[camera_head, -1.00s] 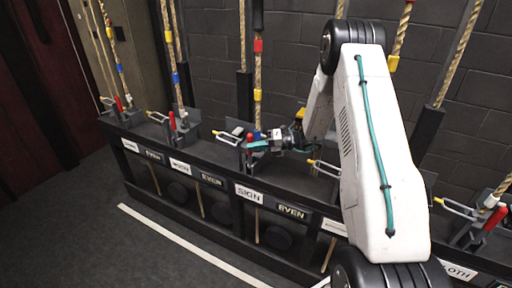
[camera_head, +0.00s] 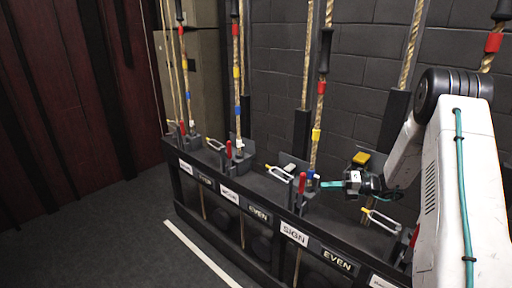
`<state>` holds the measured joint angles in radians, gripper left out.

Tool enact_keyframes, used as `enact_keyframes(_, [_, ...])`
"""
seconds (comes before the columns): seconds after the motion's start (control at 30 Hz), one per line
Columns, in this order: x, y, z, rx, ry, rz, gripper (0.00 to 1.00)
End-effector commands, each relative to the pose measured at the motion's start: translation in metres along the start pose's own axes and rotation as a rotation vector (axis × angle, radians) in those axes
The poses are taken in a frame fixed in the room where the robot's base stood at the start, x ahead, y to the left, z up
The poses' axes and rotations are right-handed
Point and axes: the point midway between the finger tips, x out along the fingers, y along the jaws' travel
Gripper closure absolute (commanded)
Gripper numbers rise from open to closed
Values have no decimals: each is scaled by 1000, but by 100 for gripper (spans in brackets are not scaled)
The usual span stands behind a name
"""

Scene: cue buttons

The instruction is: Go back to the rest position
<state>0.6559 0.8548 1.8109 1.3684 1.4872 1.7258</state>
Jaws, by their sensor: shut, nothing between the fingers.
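My gripper (camera_head: 325,184) is at the right of the middle, with its teal-edged fingers pointing left. It is shut and I see nothing held in it. It is close beside the rope lock with an upright red lever (camera_head: 302,183), behind the "SIGN" label (camera_head: 294,234). I cannot tell whether the fingertips touch the lock or its rope (camera_head: 318,112). My white arm fills the right edge and hides part of the rack there.
A long black rack (camera_head: 262,186) carries several rope locks with red levers and pale loops. Ropes with coloured bands rise in front of a dark brick wall (camera_head: 278,60). Dark red curtains (camera_head: 65,100) hang at left.

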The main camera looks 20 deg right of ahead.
Motion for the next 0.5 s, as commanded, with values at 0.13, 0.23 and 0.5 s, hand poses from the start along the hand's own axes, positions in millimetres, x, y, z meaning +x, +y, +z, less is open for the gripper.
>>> enact_keyframes(0.13, [5,15,-2,-55,36,-8,100])
enact_keyframes(0.23, [16,48,-10,-180,115,-23,100])
enact_keyframes(0.5, [45,167,-70,-736,470,-31,100])
